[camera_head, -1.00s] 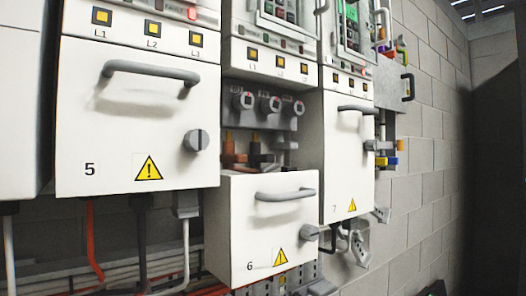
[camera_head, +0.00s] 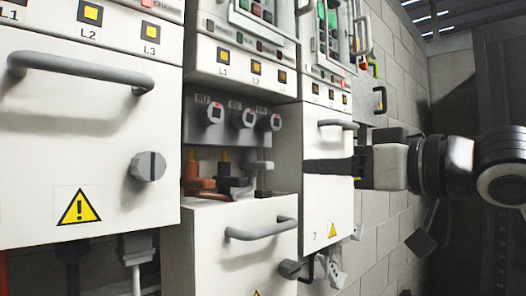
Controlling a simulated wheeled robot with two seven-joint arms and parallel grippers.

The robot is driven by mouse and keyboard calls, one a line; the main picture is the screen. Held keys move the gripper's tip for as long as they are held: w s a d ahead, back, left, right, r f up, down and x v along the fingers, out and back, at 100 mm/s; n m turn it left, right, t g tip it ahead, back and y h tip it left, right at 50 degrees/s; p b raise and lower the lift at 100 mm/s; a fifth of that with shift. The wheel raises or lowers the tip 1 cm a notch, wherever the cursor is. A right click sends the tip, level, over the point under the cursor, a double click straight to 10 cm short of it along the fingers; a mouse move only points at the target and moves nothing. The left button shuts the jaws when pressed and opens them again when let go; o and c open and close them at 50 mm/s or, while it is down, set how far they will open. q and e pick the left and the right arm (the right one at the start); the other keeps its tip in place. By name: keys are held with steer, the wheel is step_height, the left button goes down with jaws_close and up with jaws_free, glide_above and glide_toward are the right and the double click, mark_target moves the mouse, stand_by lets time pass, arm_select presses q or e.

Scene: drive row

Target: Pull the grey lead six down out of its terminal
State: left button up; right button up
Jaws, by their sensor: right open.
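Drive six stands in the middle of the row with its white cover (camera_head: 238,250) lowered, so its terminal bay is open. Three round grey terminals (camera_head: 243,117) with red marks sit across the bay. Below them are an orange-brown lead (camera_head: 200,184), a dark lead (camera_head: 228,182) and, at the right, the grey lead (camera_head: 262,167). The cover hides the leads' lower parts. My right gripper (camera_head: 312,166) comes in from the right in front of drive seven. Its dark fingers are open, seen nearly edge-on, with their tips right of the grey lead and apart from it. My left gripper is out of view.
Drive five's closed cover (camera_head: 85,150), with a handle and knob (camera_head: 148,167), is at the left. Drive seven's cover (camera_head: 327,205) is behind my right gripper. Drive six's handle (camera_head: 262,229) sticks out below the bay. A block wall (camera_head: 395,235) runs back at the right.

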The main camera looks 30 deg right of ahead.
mark_target(271, 164)
steer(key=p+x, duration=0.8)
steer(key=x, duration=0.4)
steer(key=shift+r, duration=0.15)
steer(key=shift+w+a, duration=0.2)
steer(key=shift+w, duration=0.25)
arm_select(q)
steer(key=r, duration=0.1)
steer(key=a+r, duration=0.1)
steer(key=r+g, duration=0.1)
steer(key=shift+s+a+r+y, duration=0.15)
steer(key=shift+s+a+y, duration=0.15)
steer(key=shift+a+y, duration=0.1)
